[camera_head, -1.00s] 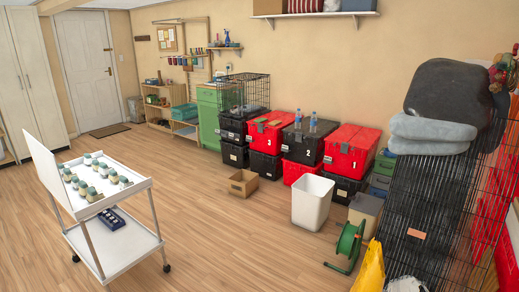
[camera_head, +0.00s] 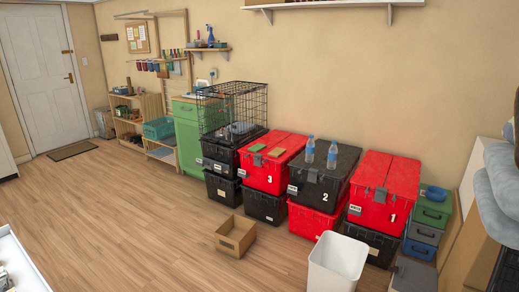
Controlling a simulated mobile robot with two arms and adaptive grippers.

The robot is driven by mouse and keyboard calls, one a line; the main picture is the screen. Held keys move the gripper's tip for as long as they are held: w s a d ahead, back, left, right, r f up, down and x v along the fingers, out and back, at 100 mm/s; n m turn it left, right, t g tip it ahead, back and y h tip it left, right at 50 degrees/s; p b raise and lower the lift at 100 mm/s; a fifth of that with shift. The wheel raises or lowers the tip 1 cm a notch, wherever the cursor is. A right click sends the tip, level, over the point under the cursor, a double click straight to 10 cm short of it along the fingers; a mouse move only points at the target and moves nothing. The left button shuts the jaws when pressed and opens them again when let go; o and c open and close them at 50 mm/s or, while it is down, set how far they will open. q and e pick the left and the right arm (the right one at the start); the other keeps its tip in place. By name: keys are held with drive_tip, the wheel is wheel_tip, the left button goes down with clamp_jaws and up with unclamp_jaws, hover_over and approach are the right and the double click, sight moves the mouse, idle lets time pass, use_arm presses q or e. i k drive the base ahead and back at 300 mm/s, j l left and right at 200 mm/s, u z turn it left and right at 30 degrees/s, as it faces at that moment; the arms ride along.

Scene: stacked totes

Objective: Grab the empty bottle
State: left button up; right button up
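Two clear bottles with blue caps stand upright on the lid of the black tote (camera_head: 318,189) marked 2. The left bottle (camera_head: 310,150) and the right bottle (camera_head: 332,154) are close together near the back of the lid. They are too small to tell which one is empty. Neither of my grippers is in view.
Stacked red totes marked 3 (camera_head: 272,171) and 1 (camera_head: 378,200) flank the black one. A white bin (camera_head: 335,264) and a cardboard box (camera_head: 236,235) stand on the floor before the stacks. A wire cage (camera_head: 233,108) is at left. Open wooden floor lies left.

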sight(333, 150)
drive_tip(key=i+j+z, duration=0.1)
drive_tip(key=i+z, duration=0.35)
drive_tip(key=i+j+z, duration=0.3)
drive_tip(key=i+z, duration=0.15)
drive_tip(key=i+j+z, duration=0.85)
drive_tip(key=j, duration=0.2)
drive_tip(key=k+l, duration=0.05)
